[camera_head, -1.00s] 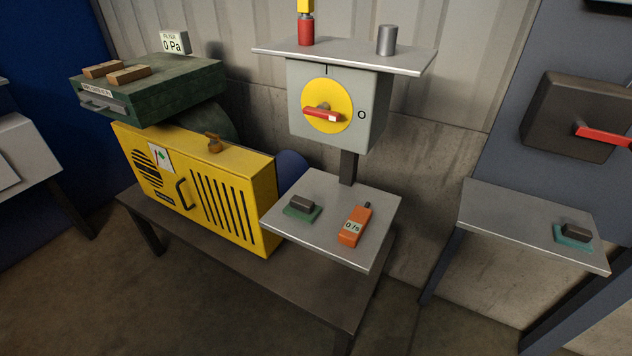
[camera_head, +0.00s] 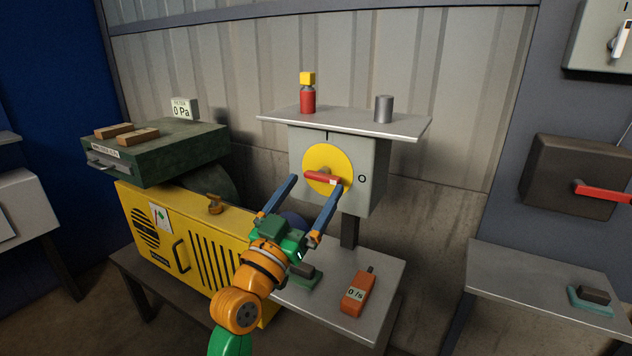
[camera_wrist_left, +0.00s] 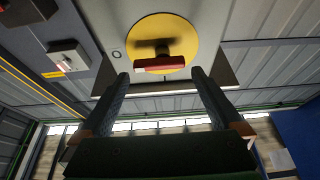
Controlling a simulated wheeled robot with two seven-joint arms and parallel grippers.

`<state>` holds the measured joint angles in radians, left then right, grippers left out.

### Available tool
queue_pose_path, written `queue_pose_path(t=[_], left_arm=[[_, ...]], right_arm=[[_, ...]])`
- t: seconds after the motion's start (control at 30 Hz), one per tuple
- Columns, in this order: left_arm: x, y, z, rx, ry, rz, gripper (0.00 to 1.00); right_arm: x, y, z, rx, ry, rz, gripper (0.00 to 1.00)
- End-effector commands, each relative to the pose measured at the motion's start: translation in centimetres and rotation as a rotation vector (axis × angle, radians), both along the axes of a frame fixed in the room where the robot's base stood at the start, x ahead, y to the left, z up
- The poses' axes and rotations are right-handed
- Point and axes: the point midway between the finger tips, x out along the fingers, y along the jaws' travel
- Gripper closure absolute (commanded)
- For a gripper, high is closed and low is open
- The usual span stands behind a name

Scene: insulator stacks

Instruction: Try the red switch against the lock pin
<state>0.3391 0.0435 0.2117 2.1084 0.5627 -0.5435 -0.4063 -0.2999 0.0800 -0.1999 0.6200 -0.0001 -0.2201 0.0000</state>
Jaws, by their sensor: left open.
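The red switch (camera_head: 322,178) is a bar handle on a yellow disc (camera_head: 318,160) on the front of a grey box (camera_head: 370,190). The bar lies roughly level, with a white mark at its right end. The red switch (camera_wrist_left: 159,64) and the yellow disc (camera_wrist_left: 185,30) also show in the left wrist view. I cannot pick out a lock pin. My left gripper (camera_head: 311,206) is open, its two blue fingers pointing up at the disc. In the left wrist view the fingers (camera_wrist_left: 159,78) stand either side of the bar, and contact cannot be told. My right gripper is not in view.
A shelf (camera_head: 345,121) above the box holds a red and yellow bottle (camera_head: 308,98) and a metal cylinder (camera_head: 384,109). The lower tray (camera_head: 385,265) holds an orange meter (camera_head: 357,293) and a dark block on a green base (camera_head: 303,273). A yellow cabinet (camera_head: 180,235) stands left.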

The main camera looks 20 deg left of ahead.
Motion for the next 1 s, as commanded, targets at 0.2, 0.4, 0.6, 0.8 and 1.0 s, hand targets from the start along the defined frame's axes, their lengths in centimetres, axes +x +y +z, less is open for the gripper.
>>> queue_pose_path(t=[0.2,0.4,0.6,0.8,1.0], left_arm=[[2.1,-0.2,0.9,0.001,0.002,-0.001,0.00],[2.2,-0.2,0.7,0.002,0.004,-0.001,0.00],[2.2,-0.2,0.7,0.002,0.005,-0.001,0.54],[2.2,-0.3,1.3,-0.086,0.016,-0.003,0.66],[2.2,-0.3,0.8,-0.140,0.018,-0.002,0.66]], right_arm=[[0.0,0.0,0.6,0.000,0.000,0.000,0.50],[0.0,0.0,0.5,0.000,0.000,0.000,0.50],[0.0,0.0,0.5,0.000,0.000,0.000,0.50],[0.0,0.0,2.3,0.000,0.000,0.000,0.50],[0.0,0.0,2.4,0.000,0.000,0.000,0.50]])
